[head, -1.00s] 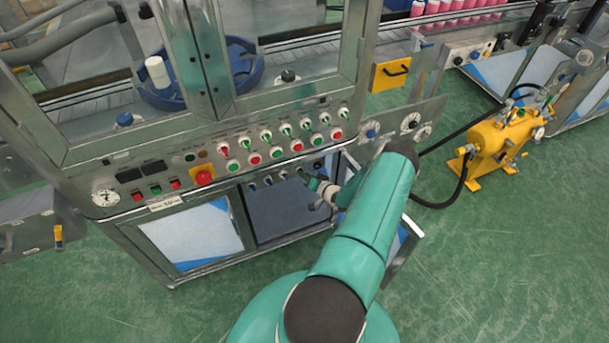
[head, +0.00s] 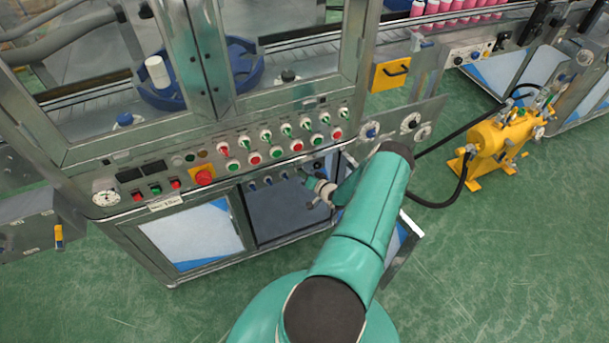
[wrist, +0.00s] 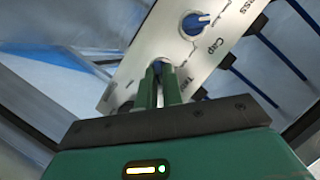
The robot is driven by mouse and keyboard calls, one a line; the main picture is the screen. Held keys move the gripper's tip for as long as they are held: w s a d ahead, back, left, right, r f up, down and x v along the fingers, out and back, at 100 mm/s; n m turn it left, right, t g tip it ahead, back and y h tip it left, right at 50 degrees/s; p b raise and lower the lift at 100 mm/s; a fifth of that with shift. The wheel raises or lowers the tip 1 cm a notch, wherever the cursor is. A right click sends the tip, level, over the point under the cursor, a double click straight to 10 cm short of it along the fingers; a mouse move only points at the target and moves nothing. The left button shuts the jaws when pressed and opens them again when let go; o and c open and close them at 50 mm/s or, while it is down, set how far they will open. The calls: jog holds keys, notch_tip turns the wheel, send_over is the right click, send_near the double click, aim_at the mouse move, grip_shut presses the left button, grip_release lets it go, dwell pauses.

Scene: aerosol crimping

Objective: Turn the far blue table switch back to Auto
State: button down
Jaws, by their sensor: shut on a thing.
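In the wrist view a pale switch plate (wrist: 138,52) runs diagonally behind my fingers. My gripper (wrist: 160,70) is shut on a small blue switch (wrist: 158,66), of which only a bit shows between the two green fingers. The label beside it starts with "Ta" and is partly covered. The switch's pointing direction is hidden. Another blue knob (wrist: 197,22), labelled "Cap", sits further up the plate, apart from my fingers. In the head view my gripper (head: 305,178) reaches the lower row of the machine front, mostly hidden by my wrist.
Above the lower row is a panel of red and green buttons and switches (head: 256,157), with a red emergency button (head: 203,177) to its left. An open metal door (head: 405,245) stands right of my arm.

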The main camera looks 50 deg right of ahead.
jog(key=shift+w+a+n+g+h, duration=0.15)
jog(key=shift+n+g+h, duration=0.8)
jog(key=shift+n, duration=1.05)
jog(key=shift+w+a+n+g+h, duration=0.1)
jog(key=shift+a+n+g+h, duration=0.25)
jog(key=shift+n+h, duration=1.35)
jog(key=shift+w+a+n+g+h, duration=0.1)
jog(key=shift+n+g+h, duration=0.75)
jog(key=shift+n, duration=1.45)
jog(key=c, duration=1.5)
grip_release()
jog(key=shift+c, duration=0.2)
